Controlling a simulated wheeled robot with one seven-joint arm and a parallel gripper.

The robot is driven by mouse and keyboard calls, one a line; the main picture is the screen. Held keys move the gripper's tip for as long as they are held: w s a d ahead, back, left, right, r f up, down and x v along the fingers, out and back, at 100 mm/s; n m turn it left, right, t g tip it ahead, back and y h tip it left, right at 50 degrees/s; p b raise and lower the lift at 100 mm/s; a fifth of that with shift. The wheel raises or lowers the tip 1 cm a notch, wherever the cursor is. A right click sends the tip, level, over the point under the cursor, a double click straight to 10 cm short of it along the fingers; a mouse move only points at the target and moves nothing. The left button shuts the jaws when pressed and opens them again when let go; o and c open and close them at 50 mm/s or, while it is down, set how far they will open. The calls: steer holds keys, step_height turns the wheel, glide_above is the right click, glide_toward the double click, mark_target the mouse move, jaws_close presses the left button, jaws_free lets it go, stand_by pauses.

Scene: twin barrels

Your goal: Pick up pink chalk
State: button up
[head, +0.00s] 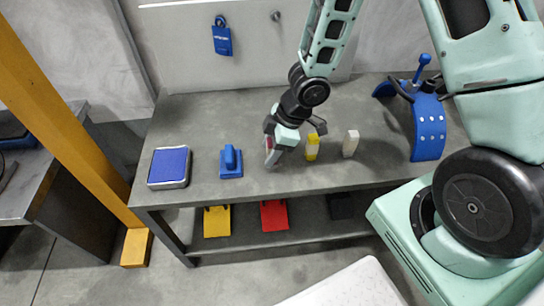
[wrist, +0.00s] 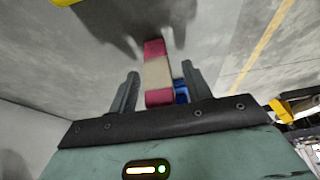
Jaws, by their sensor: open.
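The pink chalk (wrist: 157,72), pink at both ends with a beige band round its middle, stands between the two fingers of my open gripper (wrist: 160,82) in the wrist view. Gaps seem to show between the chalk and the fingers, so it is not gripped. In the head view my gripper (head: 284,146) is low over the front of the grey table, and only a small reddish bit of the chalk (head: 268,143) shows; the gripper hides the rest.
A yellow chalk (head: 312,148) and a white chalk (head: 350,144) stand close to the right of my gripper. A blue-handled block (head: 231,163) and a blue pad (head: 169,166) lie to the left. A blue curved piece (head: 428,128) is at the right. The back of the grey table (head: 215,112) is clear.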

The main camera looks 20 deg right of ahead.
steer(key=shift+a+f, duration=0.15)
steer(key=shift+f, duration=0.3)
steer(key=shift+r, duration=0.1)
jaws_close()
